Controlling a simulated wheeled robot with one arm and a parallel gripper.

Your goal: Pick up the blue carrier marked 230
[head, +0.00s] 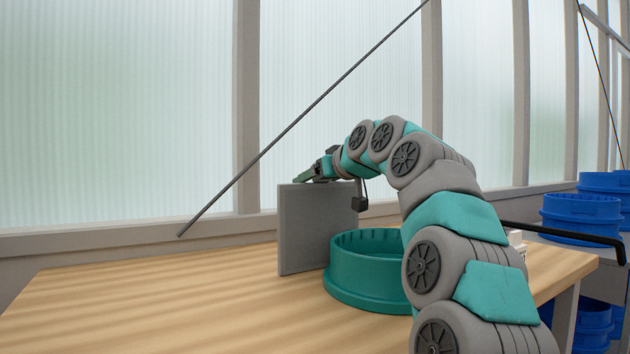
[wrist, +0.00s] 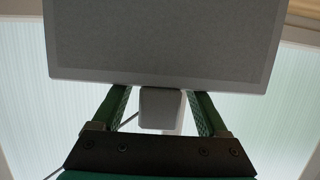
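Blue round tubs stand at the right edge of the head view, one in front (head: 580,215) and another behind it (head: 605,182). No marking 230 is legible on any of them, so I cannot tell which is the carrier. My gripper (head: 318,169) is at the top edge of an upright grey panel (head: 303,232), far left of the tubs. In the wrist view my gripper (wrist: 160,93) has its green fingers apart. The panel (wrist: 165,38) fills the top of that view.
A teal round tray (head: 360,289) stands on the wooden table (head: 170,300) beside the panel, partly behind my arm. The table's left part is clear. More blue tubs (head: 595,322) are low at the right. A dark bar (head: 575,236) runs near the front tub.

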